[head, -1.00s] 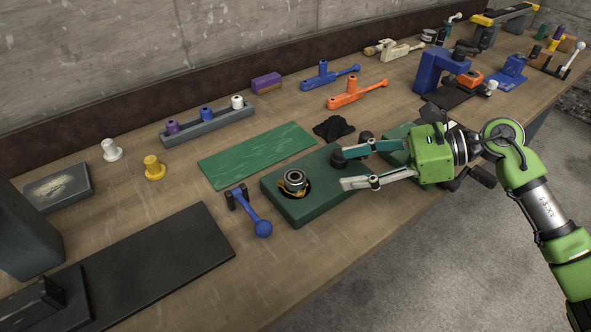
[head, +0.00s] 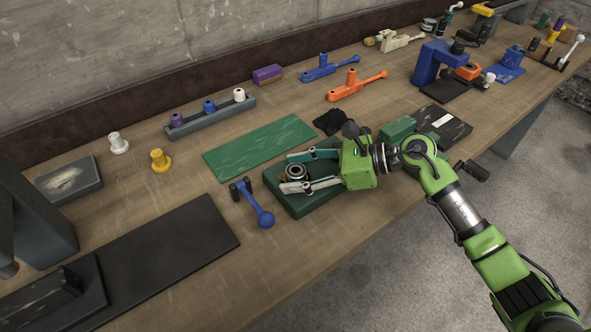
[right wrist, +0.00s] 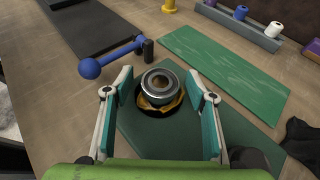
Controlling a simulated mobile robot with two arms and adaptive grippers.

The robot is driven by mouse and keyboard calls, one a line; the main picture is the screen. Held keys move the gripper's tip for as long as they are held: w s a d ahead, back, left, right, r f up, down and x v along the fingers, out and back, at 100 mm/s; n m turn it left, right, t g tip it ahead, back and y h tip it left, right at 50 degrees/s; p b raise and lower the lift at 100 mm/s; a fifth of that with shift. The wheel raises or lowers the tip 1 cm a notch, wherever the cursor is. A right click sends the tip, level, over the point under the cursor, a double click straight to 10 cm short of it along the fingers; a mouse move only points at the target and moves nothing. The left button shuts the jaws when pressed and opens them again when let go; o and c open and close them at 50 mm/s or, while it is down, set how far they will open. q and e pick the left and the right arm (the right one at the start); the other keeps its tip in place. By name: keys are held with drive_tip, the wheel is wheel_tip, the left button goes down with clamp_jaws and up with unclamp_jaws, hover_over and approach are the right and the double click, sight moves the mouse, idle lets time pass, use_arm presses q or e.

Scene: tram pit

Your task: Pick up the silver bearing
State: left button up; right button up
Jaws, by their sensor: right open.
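The silver bearing (head: 294,171) is a ring with a dark bore. It sits upright in a yellow-orange seat on a dark green block (head: 300,205). In the right wrist view the bearing (right wrist: 160,84) lies between and slightly beyond my fingertips, above a round dark recess. My right gripper (head: 290,171) is open, with its fingers on either side of the bearing, apart from it in the wrist view. The right gripper (right wrist: 160,97) holds nothing. My left gripper is not in view.
A blue ball-ended lever (head: 257,206) lies left of the green block. A flat green mat (head: 260,146) and a black cloth (head: 331,122) lie behind it. A dark mat (head: 165,255) covers the front left. A rack with spools (head: 211,117) stands further back.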

drive_tip(key=c, duration=1.3)
